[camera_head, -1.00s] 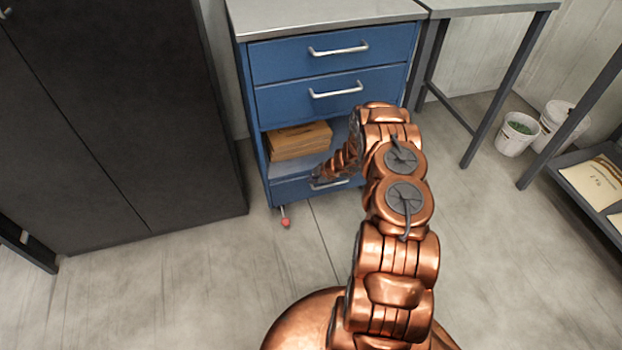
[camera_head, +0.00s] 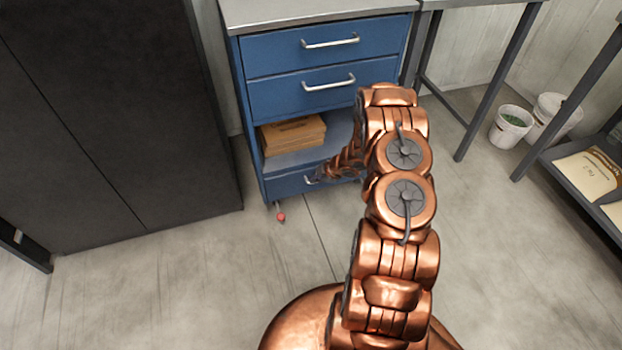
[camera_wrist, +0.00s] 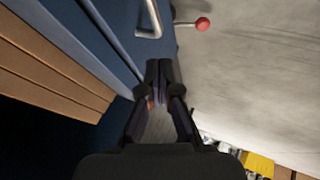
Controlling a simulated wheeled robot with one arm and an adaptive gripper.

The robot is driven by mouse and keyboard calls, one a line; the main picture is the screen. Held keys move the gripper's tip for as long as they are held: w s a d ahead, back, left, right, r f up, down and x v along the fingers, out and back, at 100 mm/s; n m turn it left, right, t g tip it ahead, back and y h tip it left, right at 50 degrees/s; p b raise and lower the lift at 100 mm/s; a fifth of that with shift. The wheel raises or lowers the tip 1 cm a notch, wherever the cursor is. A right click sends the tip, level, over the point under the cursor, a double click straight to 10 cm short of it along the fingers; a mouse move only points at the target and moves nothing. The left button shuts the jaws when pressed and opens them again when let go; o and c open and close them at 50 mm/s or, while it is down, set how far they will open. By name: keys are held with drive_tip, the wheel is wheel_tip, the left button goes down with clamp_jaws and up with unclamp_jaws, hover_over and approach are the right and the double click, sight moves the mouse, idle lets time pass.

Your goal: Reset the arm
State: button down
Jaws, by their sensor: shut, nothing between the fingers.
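My copper arm reaches forward to the blue cabinet (camera_head: 258,92). My gripper (camera_head: 318,173) is near the cabinet's lowest drawer, by its handle, with part of it hidden by the arm. In the wrist view my gripper (camera_wrist: 160,68) is shut and empty, its fingertips together. The lowest drawer's handle (camera_wrist: 150,32) shows just beyond the fingertips, a little to the left. I cannot tell from these frames whether the fingers touch the drawer.
Brown boxes (camera_head: 292,135) lie in the cabinet's open shelf. A red ball-ended lever (camera_head: 281,216) sticks out low at the cabinet. A dark locker (camera_head: 110,110) stands left. White buckets (camera_head: 510,128) and a rack (camera_head: 575,178) are right. The floor in front is clear.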

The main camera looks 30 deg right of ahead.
drive_tip(key=v, duration=0.6)
drive_tip(key=shift+p, duration=0.4)
drive_tip(key=shift+r, duration=0.15)
drive_tip(key=w+d+r+m+g+h+p, duration=0.1)
drive_tip(key=d+r+m+h+p, duration=0.15)
drive_tip(key=r, duration=0.85)
drive_tip(key=w+d+r+m+h+p, duration=0.1)
drive_tip(key=d+r+h+p, duration=0.25)
drive_tip(key=r, duration=0.65)
drive_tip(key=s+a+r+m+g+h+p, duration=0.1)
drive_tip(key=s+a+r+m+p, duration=0.15)
drive_tip(key=r, duration=0.65)
drive_tip(key=s+a+r+m+g+h+p, duration=0.15)
drive_tip(key=s+r+p, duration=0.25)
drive_tip(key=r, duration=0.6)
drive_tip(key=s+a+r+m+g+y+p, duration=0.15)
drive_tip(key=s+a+r+m+p, duration=0.45)
drive_tip(key=s+a+r, duration=0.65)
drive_tip(key=s+a+r+g+y+p, duration=0.1)
drive_tip(key=s+a+r+p, duration=0.1)
drive_tip(key=s+a+r, duration=0.2)
drive_tip(key=s+a+r+g+y+p, duration=0.1)
drive_tip(key=s+a+r+p, duration=0.2)
drive_tip(key=s+a, duration=0.3)
drive_tip(key=s+a+r+g+y+p, duration=0.1)
drive_tip(key=s+a+r, duration=0.4)
drive_tip(key=s, duration=0.6)
drive_tip(key=shift+a+g+y+p, duration=0.3)
drive_tip(key=shift+y+p, duration=0.1)
drive_tip(key=shift+p, duration=0.3)
